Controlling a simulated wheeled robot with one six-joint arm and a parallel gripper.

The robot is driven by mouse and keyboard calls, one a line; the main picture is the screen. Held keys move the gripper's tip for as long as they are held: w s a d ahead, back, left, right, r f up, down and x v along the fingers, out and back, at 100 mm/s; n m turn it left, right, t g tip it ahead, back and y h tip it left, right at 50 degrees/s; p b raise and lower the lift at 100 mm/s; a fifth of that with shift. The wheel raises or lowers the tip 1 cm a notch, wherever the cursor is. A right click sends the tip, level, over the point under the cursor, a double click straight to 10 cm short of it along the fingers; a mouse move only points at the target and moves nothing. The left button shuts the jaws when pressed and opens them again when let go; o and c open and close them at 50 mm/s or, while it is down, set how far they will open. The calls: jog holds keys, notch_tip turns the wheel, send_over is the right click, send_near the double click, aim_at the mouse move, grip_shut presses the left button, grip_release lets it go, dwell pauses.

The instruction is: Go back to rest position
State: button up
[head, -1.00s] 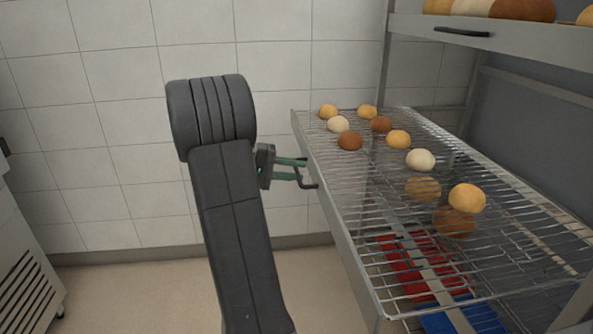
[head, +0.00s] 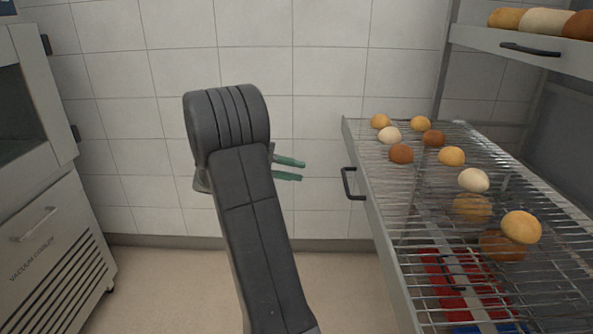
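My gripper (head: 288,169) shows at the middle of the head view, partly hidden behind my dark arm. Its two green fingers point right and stand apart, with nothing between them. It is in front of the tiled wall, left of the wire rack shelf (head: 367,213), with a clear gap to the shelf's black handle (head: 348,184).
Several buns, such as a pale one (head: 473,180), lie on the pulled-out wire shelf at right. More buns (head: 545,20) sit on the upper shelf. A vacuum cooler cabinet (head: 62,248) stands at left. The floor (head: 170,285) between is clear.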

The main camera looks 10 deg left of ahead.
aim_at(346, 178)
jog(key=b+x, duration=0.2)
jog(key=x, duration=1.2)
jog(key=shift+d+r+b, duration=0.1)
jog(key=shift+b, duration=0.25)
